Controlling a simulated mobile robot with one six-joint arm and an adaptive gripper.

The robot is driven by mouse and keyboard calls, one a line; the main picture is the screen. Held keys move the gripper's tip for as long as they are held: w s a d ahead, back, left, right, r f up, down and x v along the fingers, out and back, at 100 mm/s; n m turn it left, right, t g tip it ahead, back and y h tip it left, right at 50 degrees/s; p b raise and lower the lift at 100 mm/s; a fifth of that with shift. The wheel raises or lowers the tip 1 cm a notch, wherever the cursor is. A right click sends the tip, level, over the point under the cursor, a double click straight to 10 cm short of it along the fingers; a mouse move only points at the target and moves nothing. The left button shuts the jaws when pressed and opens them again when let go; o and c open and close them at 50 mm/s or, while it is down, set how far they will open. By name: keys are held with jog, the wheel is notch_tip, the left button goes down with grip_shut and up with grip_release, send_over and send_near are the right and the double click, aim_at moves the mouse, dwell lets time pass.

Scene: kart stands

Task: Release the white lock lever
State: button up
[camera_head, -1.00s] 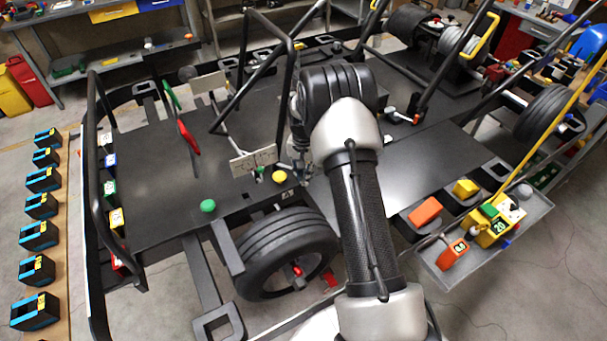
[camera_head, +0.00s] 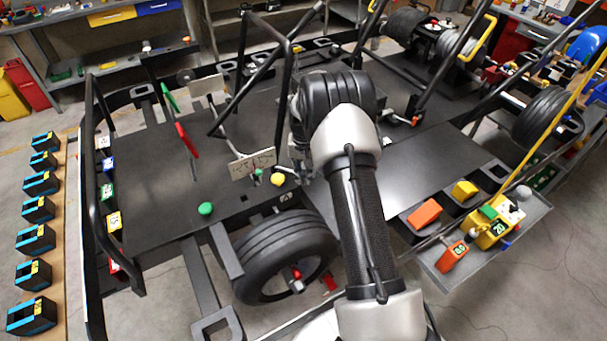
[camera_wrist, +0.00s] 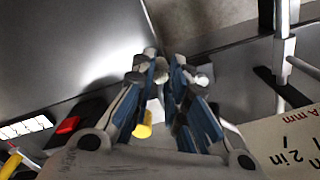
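I cannot pick out the white lock lever with certainty. In the wrist view a small white rounded end (camera_wrist: 203,80) shows beside the right fingertip, and a paler one (camera_wrist: 140,62) beside the left fingertip. My gripper (camera_wrist: 165,62) has its two blue-and-grey fingers close together with a narrow gap between the tips; whether anything is pinched there is unclear. A yellow cylinder (camera_wrist: 143,124) lies behind the left finger. In the head view my gripper is mostly hidden behind my arm, low over the kart's dark floor panel near the labelled plate (camera_head: 251,164).
A yellow knob (camera_head: 277,179) and a green knob (camera_head: 205,208) sit near the panel's front edge, above a tyre (camera_head: 286,255). Black frame tubes (camera_head: 243,70) rise behind. A grey tray (camera_head: 465,276) with coloured blocks is at right. A printed plate (camera_wrist: 290,145) is close to the right finger.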

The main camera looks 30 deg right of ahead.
aim_at(304, 177)
jog(key=o, duration=0.4)
jog(key=shift+o, duration=0.2)
notch_tip(304, 177, up, 12)
dwell(0.5)
